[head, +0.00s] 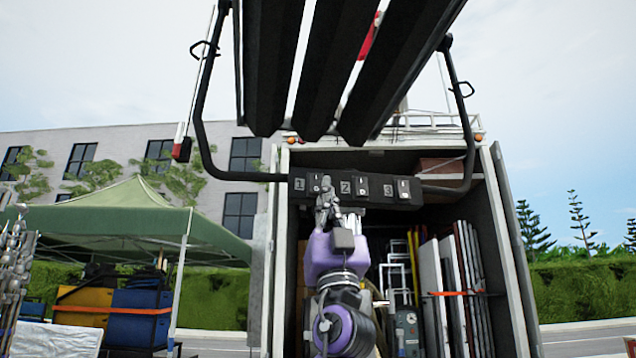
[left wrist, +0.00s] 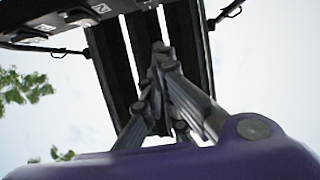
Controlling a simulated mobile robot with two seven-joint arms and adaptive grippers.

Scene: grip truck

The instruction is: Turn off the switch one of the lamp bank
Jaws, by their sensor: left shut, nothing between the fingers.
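The lamp bank's black switch box (head: 335,196) hangs in front of the open truck, with switches numbered 1, 2 and 3. Switch one (head: 315,184) is a small light lever right of the numeral 1. My left gripper (head: 325,182) is shut and empty, pointing up, with its fingertips at the box just right of switch one. I cannot tell whether they touch it. In the left wrist view the shut fingers (left wrist: 158,48) point up, and part of the switch box (left wrist: 40,22) shows at the upper left. My right gripper is out of view.
Black lamp panels (head: 330,60) hang above the box on a bent tubular frame (head: 203,110). The truck's cargo space behind holds upright boards (head: 450,290) and a hand cart. A green canopy (head: 125,215) stands at the left.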

